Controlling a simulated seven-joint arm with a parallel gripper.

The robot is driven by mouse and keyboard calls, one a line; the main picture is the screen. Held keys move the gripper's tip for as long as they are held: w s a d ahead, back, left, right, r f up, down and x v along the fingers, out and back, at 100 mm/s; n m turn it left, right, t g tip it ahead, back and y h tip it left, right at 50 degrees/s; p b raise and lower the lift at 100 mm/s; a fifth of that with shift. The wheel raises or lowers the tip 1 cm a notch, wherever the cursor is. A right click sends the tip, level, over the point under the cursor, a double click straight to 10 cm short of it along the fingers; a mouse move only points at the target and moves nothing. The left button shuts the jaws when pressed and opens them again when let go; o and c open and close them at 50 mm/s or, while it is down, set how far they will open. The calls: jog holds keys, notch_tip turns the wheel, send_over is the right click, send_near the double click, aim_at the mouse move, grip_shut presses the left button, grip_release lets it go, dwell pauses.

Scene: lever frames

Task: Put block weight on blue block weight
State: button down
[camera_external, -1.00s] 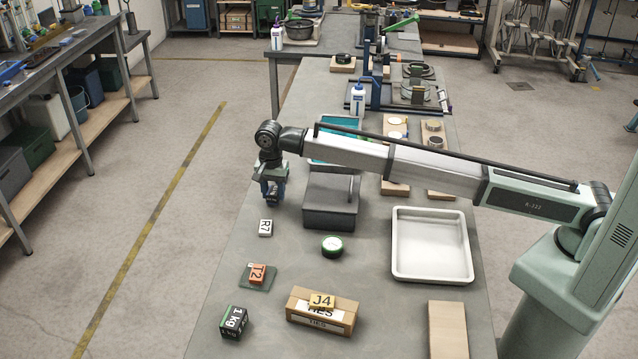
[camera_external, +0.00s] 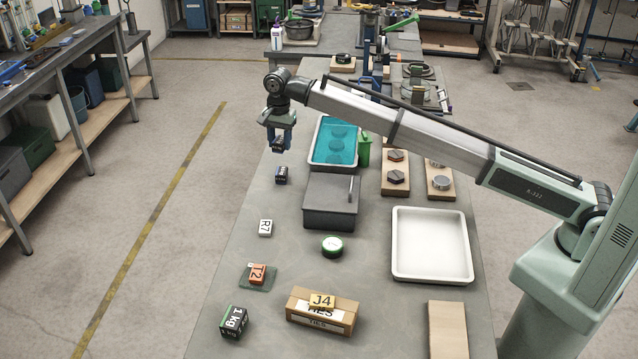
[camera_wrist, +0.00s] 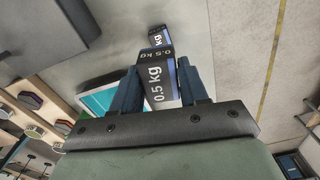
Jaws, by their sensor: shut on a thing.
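My gripper (camera_external: 279,138) is in the air above the far left of the bench, fingers pointing down. It is shut on a dark block weight (camera_external: 278,146). In the wrist view the held block weight (camera_wrist: 160,88) reads "0.5 kg", has a blue stripe and sits between both fingers (camera_wrist: 158,76). A second dark block weight with blue (camera_external: 281,175) stands on the bench below the gripper, apart from the held one. In the wrist view this blue block weight (camera_wrist: 158,38) shows beyond the held one, also marked "0.5 kg", partly hidden.
A grey box (camera_external: 331,207) stands close right of the blue block weight, with a teal-filled tray (camera_external: 314,158) behind it. The bench's left edge is close.

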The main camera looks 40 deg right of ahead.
aim_at(279, 137)
jog(key=shift+w+d+r, duration=0.3)
jog(key=shift+w+r, duration=0.25)
jog(key=shift+w, duration=0.15)
jog(key=shift+s+a+n, duration=0.1)
jog(key=shift+n, duration=0.6)
jog(key=shift+s+f, duration=0.1)
jog(key=shift+f, duration=4.95)
jog(key=shift+f, duration=0.1)
jog(key=c, duration=0.6)
grip_release()
notch_tip(279, 137, up, 12)
jog(key=shift+r, duration=0.15)
